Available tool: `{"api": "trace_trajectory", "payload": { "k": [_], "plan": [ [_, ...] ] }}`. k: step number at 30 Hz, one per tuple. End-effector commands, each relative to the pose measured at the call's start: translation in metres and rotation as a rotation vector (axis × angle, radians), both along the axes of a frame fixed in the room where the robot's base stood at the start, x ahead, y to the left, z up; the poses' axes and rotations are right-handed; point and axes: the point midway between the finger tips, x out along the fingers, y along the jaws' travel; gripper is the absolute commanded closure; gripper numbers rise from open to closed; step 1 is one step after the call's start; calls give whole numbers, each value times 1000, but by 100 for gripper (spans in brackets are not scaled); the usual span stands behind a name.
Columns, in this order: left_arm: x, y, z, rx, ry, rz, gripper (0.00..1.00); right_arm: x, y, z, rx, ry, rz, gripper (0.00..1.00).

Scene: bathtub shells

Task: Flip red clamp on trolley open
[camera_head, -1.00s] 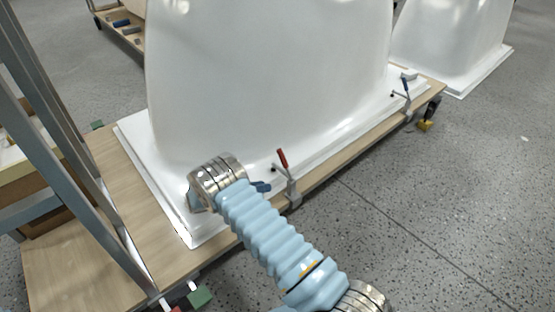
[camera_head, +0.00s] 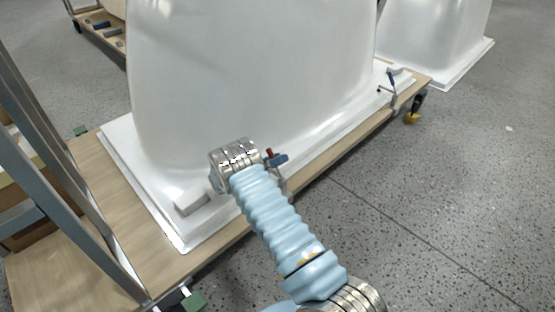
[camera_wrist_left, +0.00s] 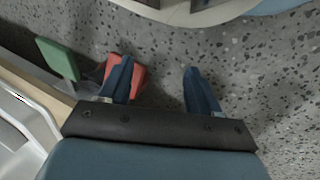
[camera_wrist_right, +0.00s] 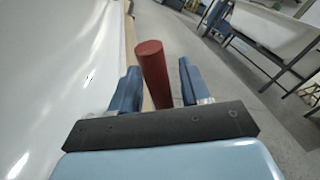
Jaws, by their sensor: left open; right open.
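The red clamp handle (camera_head: 269,153) stands on the near edge of the trolley (camera_head: 170,262), mostly hidden behind my right gripper (camera_head: 276,160) in the head view. In the right wrist view the red handle (camera_wrist_right: 153,72) stands up between the two blue fingers of my right gripper (camera_wrist_right: 157,88), which are open on either side of it. My left gripper (camera_wrist_left: 162,85) shows only in the left wrist view, open over the floor, with a red block (camera_wrist_left: 124,76) behind its left finger.
A white bathtub shell (camera_head: 250,80) stands on the trolley beside the clamp. A blue-handled clamp (camera_head: 391,80) is farther along the same edge. Grey metal posts (camera_head: 60,160) rise at the left. A green block (camera_wrist_left: 58,59) is near my left gripper. Speckled floor is free at right.

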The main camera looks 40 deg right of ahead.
Motion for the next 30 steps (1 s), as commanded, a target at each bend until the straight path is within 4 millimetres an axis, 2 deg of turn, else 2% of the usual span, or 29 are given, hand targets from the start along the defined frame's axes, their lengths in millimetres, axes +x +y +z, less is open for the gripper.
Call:
{"api": "trace_trajectory", "payload": {
  "k": [9, 18, 30],
  "plan": [
    [0, 0, 0, 0, 0, 0, 37, -1, -3, 0, 1, 0, -1, 54],
    [0, 0, 0, 0, 0, 0, 37, -1, -3, 0, 1, 0, -1, 100],
    [0, 0, -1, 0, 0, 0, 37, 0, -3, 0, 2, -13, 0, 100]
  ]
}}
